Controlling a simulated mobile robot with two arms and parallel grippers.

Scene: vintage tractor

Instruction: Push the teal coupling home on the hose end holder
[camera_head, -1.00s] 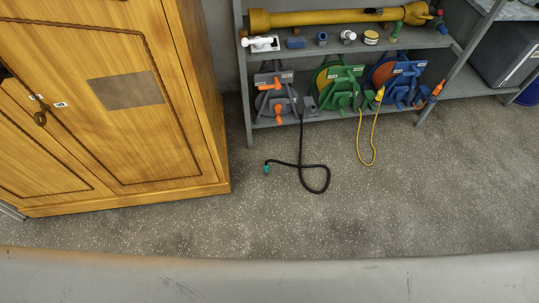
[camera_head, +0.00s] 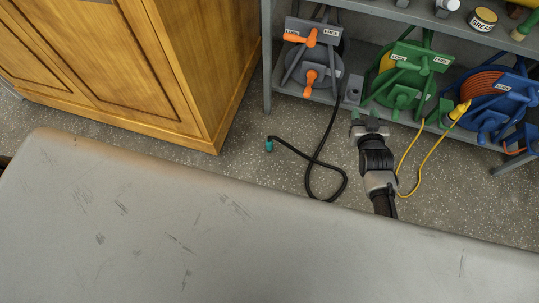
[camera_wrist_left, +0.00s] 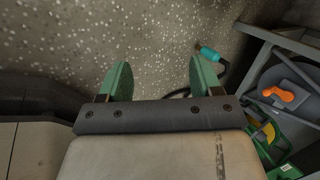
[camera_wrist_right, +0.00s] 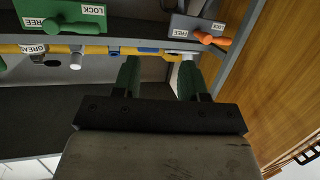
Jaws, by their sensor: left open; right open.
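The teal coupling (camera_head: 269,146) lies on the floor at the end of a black hose (camera_head: 318,160), left of the hose's loop. It also shows in the left wrist view (camera_wrist_left: 208,52), beyond the right finger. A small grey block (camera_head: 352,91) beside the grey reel may be the hose end holder; I cannot tell for sure. My right gripper (camera_head: 367,119) is open and empty in front of the lower shelf. My left gripper (camera_wrist_left: 160,78) is open and empty, apart from the coupling. It is not in the head view.
A grey reel with orange handles (camera_head: 311,62), a green reel (camera_head: 408,73) and a blue reel (camera_head: 497,98) stand on the lower shelf. A yellow hose (camera_head: 410,160) hangs to the floor.

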